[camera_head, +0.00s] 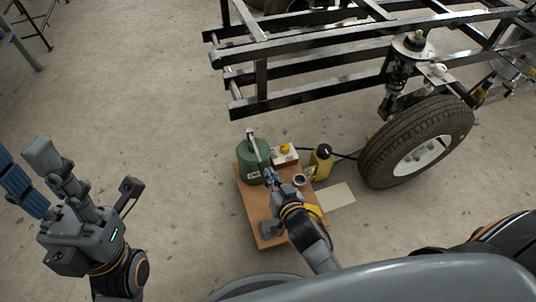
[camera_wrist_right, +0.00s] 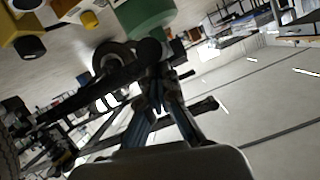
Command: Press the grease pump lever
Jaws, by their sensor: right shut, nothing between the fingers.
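The grease pump is a green cylinder (camera_head: 254,161) on a brown board; its green side also shows at the top of the right wrist view (camera_wrist_right: 146,14). Its pale metal lever (camera_head: 253,141) rises from the top and slants down right toward my right gripper (camera_head: 267,173). My right gripper is shut with nothing between its fingers, just right of the pump, close to the lever's lower part. The fingers hide that part, so contact cannot be told. In the wrist view the fingers converge (camera_wrist_right: 158,85). My left gripper (camera_head: 33,168) is open and empty, far left above the floor.
The brown board (camera_head: 247,219) also holds a white box with a yellow button (camera_head: 285,149) and a small metal cup (camera_head: 299,180). A yellow-black bottle (camera_head: 321,163) stands to the right. A tyre (camera_head: 417,143) and black frame (camera_head: 330,62) lie beyond.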

